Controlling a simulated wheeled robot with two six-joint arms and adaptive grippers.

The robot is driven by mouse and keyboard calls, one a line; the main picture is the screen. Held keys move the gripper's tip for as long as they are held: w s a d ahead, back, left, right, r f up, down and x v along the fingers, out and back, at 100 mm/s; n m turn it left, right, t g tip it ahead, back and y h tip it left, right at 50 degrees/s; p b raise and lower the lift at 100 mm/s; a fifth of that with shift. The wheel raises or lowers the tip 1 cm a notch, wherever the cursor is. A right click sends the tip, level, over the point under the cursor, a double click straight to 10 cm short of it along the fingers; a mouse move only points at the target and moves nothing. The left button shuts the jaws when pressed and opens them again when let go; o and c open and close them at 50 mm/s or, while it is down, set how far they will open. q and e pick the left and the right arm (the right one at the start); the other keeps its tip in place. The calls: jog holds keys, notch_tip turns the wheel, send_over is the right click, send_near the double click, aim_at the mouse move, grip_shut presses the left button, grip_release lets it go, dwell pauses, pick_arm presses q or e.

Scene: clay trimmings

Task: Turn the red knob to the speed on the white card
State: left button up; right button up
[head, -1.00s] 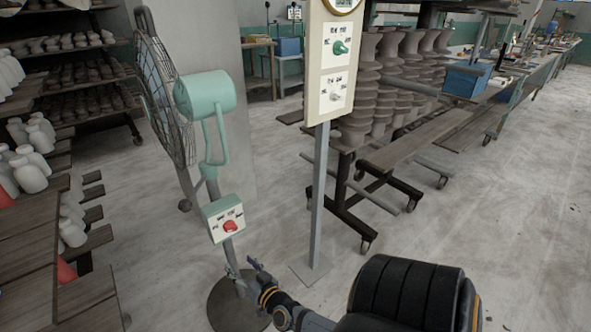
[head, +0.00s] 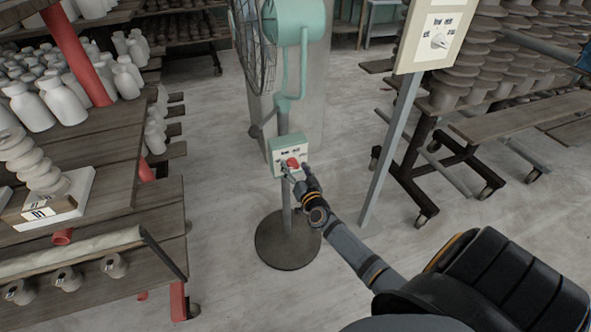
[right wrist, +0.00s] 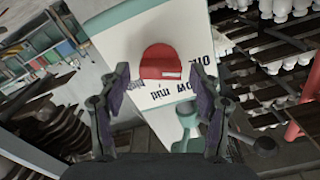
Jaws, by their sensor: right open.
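The red knob (head: 293,163) sits on the pale green switch box (head: 277,158) on the stand of the green fan (head: 292,22). In the right wrist view the red knob (right wrist: 162,60) has a white mark near its edge, and black words are printed on the white face (right wrist: 150,95) around it. My right gripper (head: 296,168) is open at the box front. In its wrist view the right gripper (right wrist: 160,78) has one finger on either side of the knob; I cannot tell whether they touch it. A white piece with dark marks (head: 45,212) lies on the left bench, unreadable. My left gripper is not in view.
Wooden benches with white bottles (head: 68,87) are at the left. Racks of clay pieces (head: 480,75) are at the back right. The floor around the fan base (head: 288,240) is clear.

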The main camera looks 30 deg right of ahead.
jog(key=shift+c, duration=0.4)
jog(key=c, duration=1.1)
jog(key=shift+o, duration=0.2)
